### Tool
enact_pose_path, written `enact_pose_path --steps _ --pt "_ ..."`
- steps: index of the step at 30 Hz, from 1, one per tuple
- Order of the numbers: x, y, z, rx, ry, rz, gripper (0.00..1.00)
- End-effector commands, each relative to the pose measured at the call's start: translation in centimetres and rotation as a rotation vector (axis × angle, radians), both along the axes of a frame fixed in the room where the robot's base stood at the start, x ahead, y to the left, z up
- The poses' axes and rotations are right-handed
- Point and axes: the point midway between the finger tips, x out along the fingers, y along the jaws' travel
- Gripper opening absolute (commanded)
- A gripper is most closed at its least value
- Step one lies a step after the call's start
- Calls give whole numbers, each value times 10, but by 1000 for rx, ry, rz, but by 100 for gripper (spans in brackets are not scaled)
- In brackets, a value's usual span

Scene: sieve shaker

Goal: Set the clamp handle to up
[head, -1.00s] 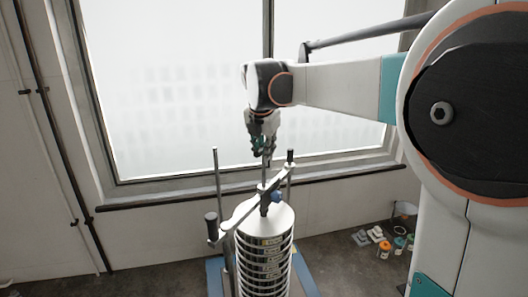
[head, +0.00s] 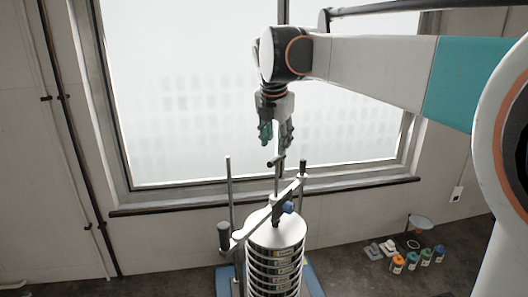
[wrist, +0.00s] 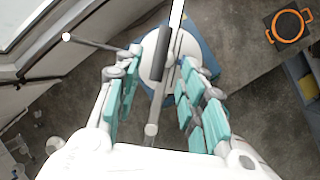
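The sieve shaker's stack of several silver sieves (head: 275,262) stands in the head view with a clamp bar (head: 257,226) across its lid. A thin rod stands upright at the middle, with a short dark crosspiece (head: 276,161) on top; this looks like the clamp handle, though I cannot be sure. A black grip (head: 224,236) sits at the bar's left end, and a blue knob (head: 288,207) beside its middle. My gripper (head: 276,142) is open and empty just above the rod's top. In the wrist view its teal-padded fingers (wrist: 157,100) are apart, with a rod end between them.
A window (head: 200,100) is behind. Several coloured jars (head: 411,258) are on the floor at right. An orange ring-shaped item (wrist: 288,26) shows in the wrist view.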

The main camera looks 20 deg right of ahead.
Motion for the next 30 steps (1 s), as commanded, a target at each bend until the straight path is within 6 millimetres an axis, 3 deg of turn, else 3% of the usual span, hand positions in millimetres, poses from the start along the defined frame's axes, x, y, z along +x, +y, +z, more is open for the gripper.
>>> enact_pose_path --steps 7,20,25,30 --pt "-12 7 29 0 0 1 37" --pt "-15 9 33 1 -1 -1 37" --pt "-27 14 8 39 -29 -72 37" --pt "-54 29 -53 150 -101 -269 37"
